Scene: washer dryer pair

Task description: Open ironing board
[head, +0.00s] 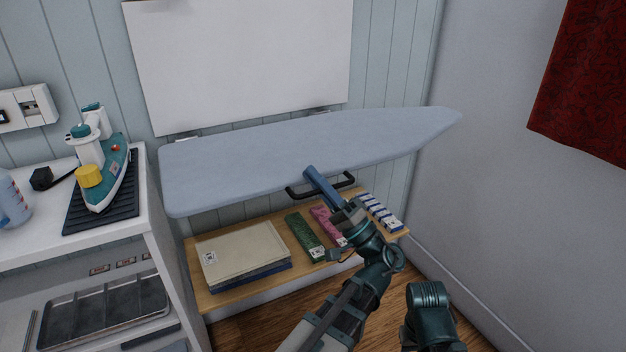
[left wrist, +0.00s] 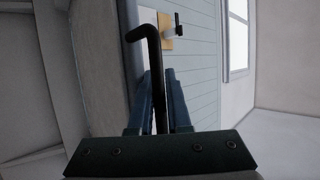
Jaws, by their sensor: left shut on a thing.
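The ironing board (head: 290,150) has a pale blue-grey cover and a pointed right end. It juts out from the wall below a white wall panel (head: 240,65), at a lowered angle; I cannot tell whether it is fully level. A black bar handle (head: 299,193) shows at its front edge. My left gripper (head: 312,175) is shut on this handle, its blue fingers at the board's near edge. In the left wrist view the black handle (left wrist: 155,60) runs down between the blue fingers (left wrist: 159,100). My right gripper is not in view; only a dark part of my other arm shows at lower right.
A white counter (head: 110,225) with an iron (head: 105,175) stands left. A grey wall (head: 500,180) bounds the right.

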